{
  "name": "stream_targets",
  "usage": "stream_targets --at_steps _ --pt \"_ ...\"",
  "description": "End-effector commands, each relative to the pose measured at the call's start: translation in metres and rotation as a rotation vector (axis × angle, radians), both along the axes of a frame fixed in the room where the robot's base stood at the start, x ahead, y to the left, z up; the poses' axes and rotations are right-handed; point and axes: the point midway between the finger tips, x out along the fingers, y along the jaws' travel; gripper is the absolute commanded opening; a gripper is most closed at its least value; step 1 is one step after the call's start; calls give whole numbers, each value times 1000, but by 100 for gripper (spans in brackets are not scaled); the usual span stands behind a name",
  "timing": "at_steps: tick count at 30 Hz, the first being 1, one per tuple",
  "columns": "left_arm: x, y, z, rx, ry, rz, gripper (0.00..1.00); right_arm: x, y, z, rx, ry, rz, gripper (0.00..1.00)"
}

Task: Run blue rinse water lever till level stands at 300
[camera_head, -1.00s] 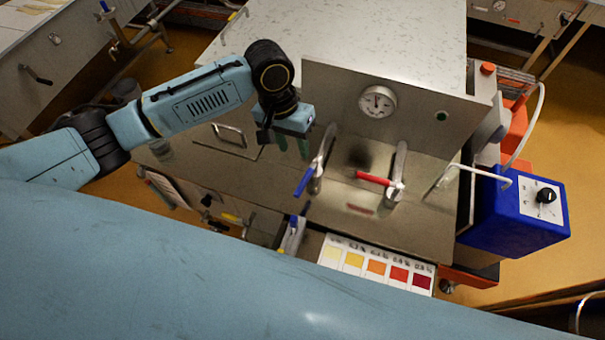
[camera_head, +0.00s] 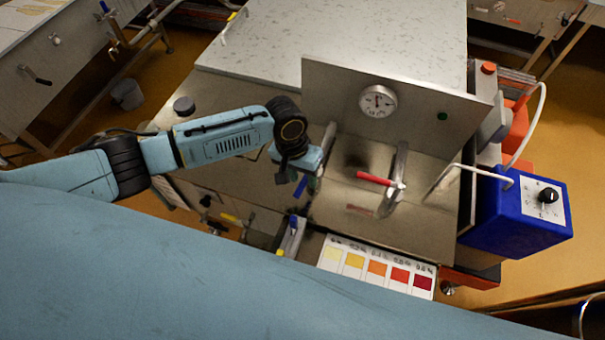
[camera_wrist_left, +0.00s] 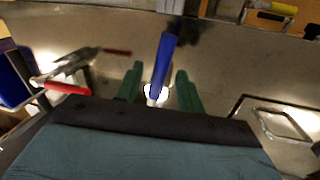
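The blue lever (camera_head: 300,187) sits on the left tap of the steel unit and is partly hidden by my left gripper (camera_head: 312,184) in the head view. In the left wrist view the blue lever (camera_wrist_left: 164,62) lies between the two green fingers of my left gripper (camera_wrist_left: 159,72). The fingers are open, with a gap on each side of the lever. The red lever (camera_head: 375,180) is on the tap to the right. No water level is readable. My right gripper is not in view.
A round dial gauge (camera_head: 377,101) is on the upright steel panel behind the taps. A blue box with a black knob (camera_head: 520,212) stands at the right. A colour chart (camera_head: 377,268) lies in front. The pale top (camera_head: 380,40) behind is clear.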

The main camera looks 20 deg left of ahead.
Motion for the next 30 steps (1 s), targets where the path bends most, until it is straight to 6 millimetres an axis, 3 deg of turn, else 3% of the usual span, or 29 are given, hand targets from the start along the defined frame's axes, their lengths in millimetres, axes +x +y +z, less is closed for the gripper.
stream_targets --at_steps 1,9,23,30 --pt "0 0 0 0 0 0 35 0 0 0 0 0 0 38" --pt "0 0 0 0 0 0 0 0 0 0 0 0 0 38" --pt "0 4 1 0 0 -24 0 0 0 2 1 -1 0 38" --pt "2 17 2 1 0 -136 0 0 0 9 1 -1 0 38"
